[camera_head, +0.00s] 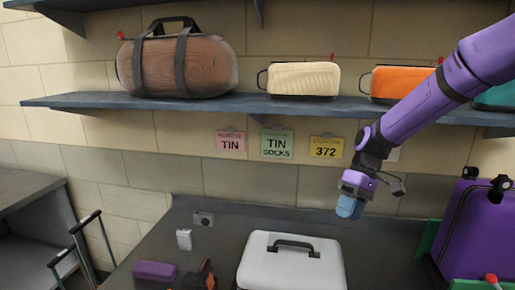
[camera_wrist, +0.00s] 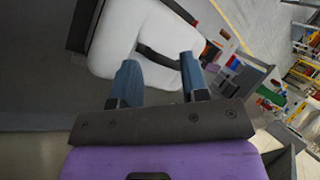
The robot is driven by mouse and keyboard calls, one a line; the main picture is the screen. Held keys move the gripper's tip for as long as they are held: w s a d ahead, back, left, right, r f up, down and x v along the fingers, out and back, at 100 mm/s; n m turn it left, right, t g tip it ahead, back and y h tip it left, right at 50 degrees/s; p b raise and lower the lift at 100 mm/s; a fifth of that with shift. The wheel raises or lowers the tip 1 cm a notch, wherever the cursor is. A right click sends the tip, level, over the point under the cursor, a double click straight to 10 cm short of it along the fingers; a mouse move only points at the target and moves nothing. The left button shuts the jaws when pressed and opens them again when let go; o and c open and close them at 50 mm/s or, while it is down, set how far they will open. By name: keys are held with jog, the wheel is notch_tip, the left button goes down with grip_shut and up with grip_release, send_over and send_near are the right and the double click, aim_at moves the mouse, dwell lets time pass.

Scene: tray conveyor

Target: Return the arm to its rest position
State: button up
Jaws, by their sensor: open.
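My purple arm reaches in from the right in the head view. My gripper (camera_head: 350,208) hangs above the dark counter, to the right of a white case. In the wrist view my gripper (camera_wrist: 158,78) has its two blue fingers apart, with nothing between their tips. The white case (camera_head: 270,268) has a dark handle and stands on the counter. It also shows beyond the fingers in the wrist view (camera_wrist: 110,45), apart from them.
A shelf (camera_head: 200,103) above holds a brown duffel bag (camera_head: 185,68), a cream case (camera_head: 304,78) and an orange case (camera_head: 398,82), close to my arm. A purple suitcase (camera_head: 478,235) stands at right. A purple item (camera_head: 154,271) lies at the counter's left.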

jog(key=s+d+r+m+t+h, duration=0.1)
jog(key=s+d+r+m+t, duration=0.1)
jog(key=s+r, duration=0.3)
jog(key=s+d+r+m+t+h, duration=0.2)
jog(key=s+r, duration=0.4)
jog(key=s, duration=0.5)
jog(key=s+d+r+m+t+h, duration=0.1)
jog(key=s+d+r+m+t, duration=0.2)
jog(key=s+r+t, duration=0.2)
jog(key=s+r, duration=0.1)
jog(key=s, duration=0.2)
jog(key=shift+s+d+t, duration=0.2)
jog(key=shift+s+t, duration=0.1)
jog(key=shift+t, duration=0.1)
